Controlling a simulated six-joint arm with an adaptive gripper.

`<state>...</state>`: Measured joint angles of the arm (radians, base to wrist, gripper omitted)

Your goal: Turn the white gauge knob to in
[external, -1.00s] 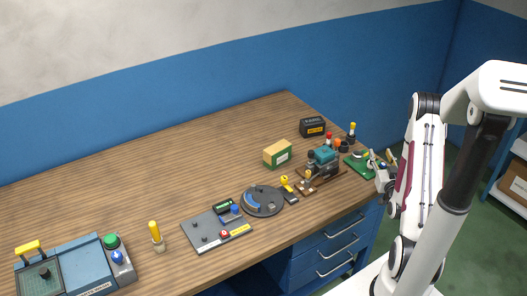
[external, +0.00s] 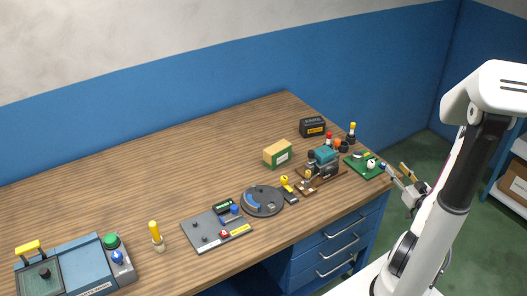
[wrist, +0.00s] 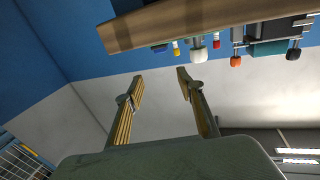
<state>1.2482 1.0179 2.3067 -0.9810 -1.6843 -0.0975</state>
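A green board (external: 359,169) lies near the right end of the wooden table. A round white knob (external: 371,164) stands on it, with a small blue piece by its right edge. In the wrist view, which is upside down, a white knob (wrist: 197,57) hangs below the table edge, beyond the fingers. My gripper (external: 394,167) is just off the table's right edge, beside the board and apart from the knob. In the wrist view my gripper (wrist: 160,75) has its two fingers spread with nothing between them. Knob markings are too small to read.
A teal-and-black device (external: 322,160) on a brown base stands left of the board. A grey round dial (external: 262,201) is farther left. Free room lies off the table's right edge.

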